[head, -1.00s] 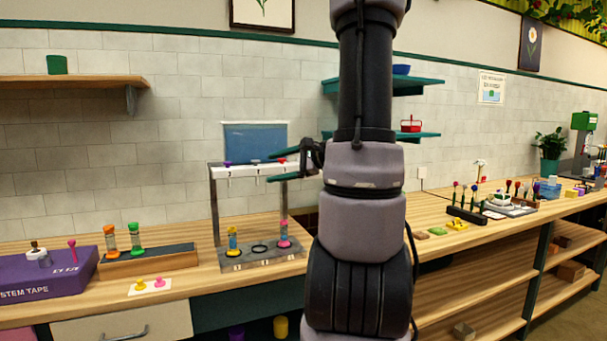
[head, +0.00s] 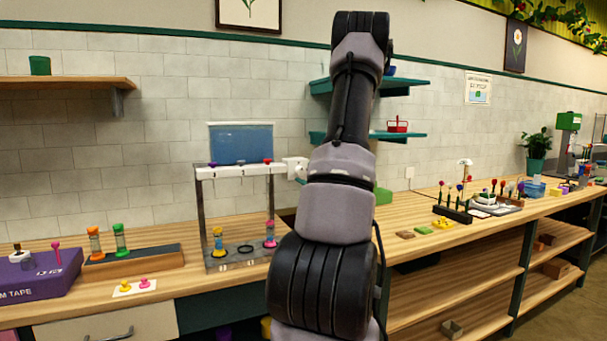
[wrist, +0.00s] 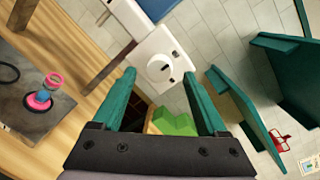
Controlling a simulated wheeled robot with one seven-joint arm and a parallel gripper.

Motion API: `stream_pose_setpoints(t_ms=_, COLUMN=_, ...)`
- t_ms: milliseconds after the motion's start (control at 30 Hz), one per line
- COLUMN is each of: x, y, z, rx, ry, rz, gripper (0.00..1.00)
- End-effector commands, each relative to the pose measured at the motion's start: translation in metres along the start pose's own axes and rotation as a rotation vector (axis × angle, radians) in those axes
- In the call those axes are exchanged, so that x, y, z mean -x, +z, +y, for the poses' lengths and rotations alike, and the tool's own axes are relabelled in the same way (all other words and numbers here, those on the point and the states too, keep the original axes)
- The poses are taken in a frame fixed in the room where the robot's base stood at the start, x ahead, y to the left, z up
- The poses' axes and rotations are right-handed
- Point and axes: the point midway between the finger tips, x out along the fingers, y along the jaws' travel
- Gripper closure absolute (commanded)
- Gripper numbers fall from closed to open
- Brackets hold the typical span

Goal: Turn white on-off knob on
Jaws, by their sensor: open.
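The white on-off knob (wrist: 159,67) is a round dial with a small dark mark, set on a white square plate (wrist: 143,42). In the head view the white box (head: 294,167) sits at the right end of the white dispenser rail (head: 240,171). My gripper (wrist: 171,74) is open and empty. Its two teal fingers point toward the plate, with the knob appearing between and just beyond the fingertips in the wrist view. No contact shows. In the head view my arm hides nearly all of the gripper.
A blue tank (head: 240,143) stands above the rail. Below, a grey base (head: 246,258) carries vials and a black ring. A green block (wrist: 175,122) shows between my fingers, lower in the wrist view. Teal shelves (head: 385,137) with a red basket (head: 397,125) are to the right.

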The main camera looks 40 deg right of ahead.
Motion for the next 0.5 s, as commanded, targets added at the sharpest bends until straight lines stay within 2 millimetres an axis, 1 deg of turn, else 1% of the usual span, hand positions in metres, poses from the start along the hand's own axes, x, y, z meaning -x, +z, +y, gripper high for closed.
stream_pose_setpoints(t_ms=33, x=-0.007, y=0.000, z=0.000, rx=0.000, ry=0.001, rz=0.000, gripper=0.24)
stream_pose_setpoints(t_ms=100, x=-0.015, y=0.000, z=0.000, rx=-0.001, ry=0.001, rz=-0.001, gripper=0.24)
stream_pose_setpoints(t_ms=200, x=-0.021, y=0.000, z=0.000, rx=0.000, ry=0.000, rz=0.000, gripper=0.24)
stream_pose_setpoints(t_ms=500, x=-0.024, y=0.000, z=0.000, rx=0.000, ry=0.001, rz=0.000, gripper=0.24)
